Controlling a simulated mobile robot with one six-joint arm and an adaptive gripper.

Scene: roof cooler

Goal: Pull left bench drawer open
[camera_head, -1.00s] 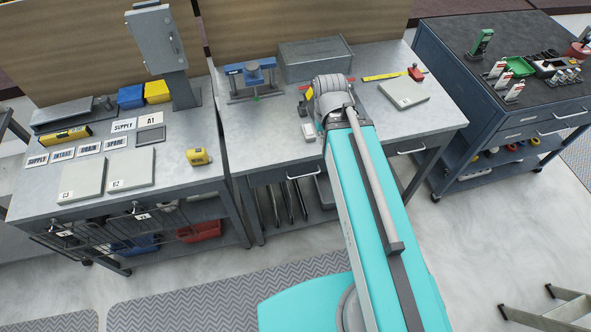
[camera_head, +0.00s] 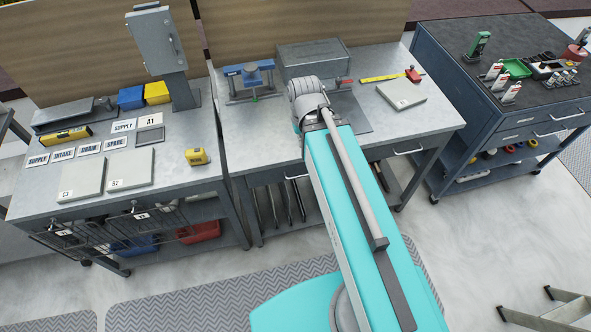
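The middle workbench (camera_head: 232,135) has a grey metal top and two bar handles along its front. The left drawer's handle (camera_head: 294,177) shows under the top's front edge, just left of my teal arm. My arm hides the right end of it. The left drawer front (camera_head: 272,179) looks flush with the bench, so it appears shut. The right drawer's handle (camera_head: 408,152) is right of my arm. My arm reaches across the bench, and its grey joint is over the top. My gripper is not visible; the arm hides it or it points away.
A blue vise (camera_head: 250,77), a grey box (camera_head: 312,58) and a pale plate (camera_head: 401,95) are on the bench. The left bench (camera_head: 195,125) stands close by, with a wire rack (camera_head: 105,232) at its front. A dark tool cart (camera_head: 455,85) stands right. Floor in front holds a grey mat (camera_head: 190,300).

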